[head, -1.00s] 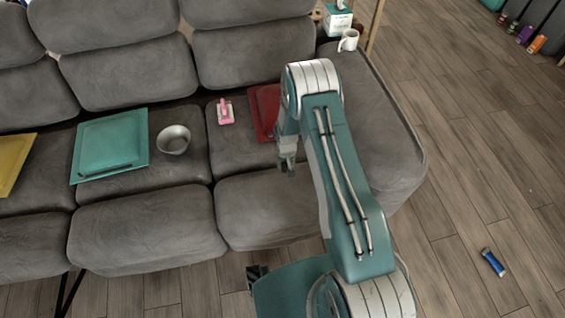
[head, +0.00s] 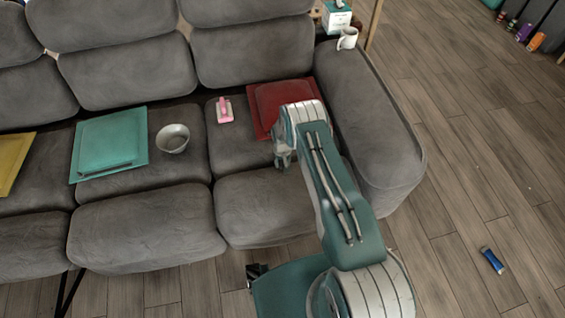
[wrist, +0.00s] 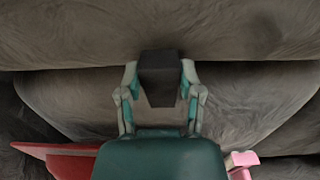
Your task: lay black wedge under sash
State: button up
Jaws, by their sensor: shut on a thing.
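My gripper (head: 282,162) is over the right seat of the grey sofa, in front of the red panel (head: 262,112). In the wrist view my gripper (wrist: 160,84) is shut on the black wedge (wrist: 160,68), a dark block between the two fingertips. The wedge shows against the grey cushion; whether it touches the cushion cannot be told. I cannot make out which thing is the sash. The red panel also shows at the lower left of the wrist view (wrist: 70,160).
A teal panel (head: 108,137) with a dark bar, a grey bowl (head: 173,139) and a pink-handled thing (head: 224,110) lie on the sofa seats. A yellow panel (head: 14,160) is at far left. A white mug (head: 347,39) stands by the sofa's right arm (head: 373,120).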

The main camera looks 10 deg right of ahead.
jog(key=o, duration=1)
jog(key=shift+o, duration=0.2)
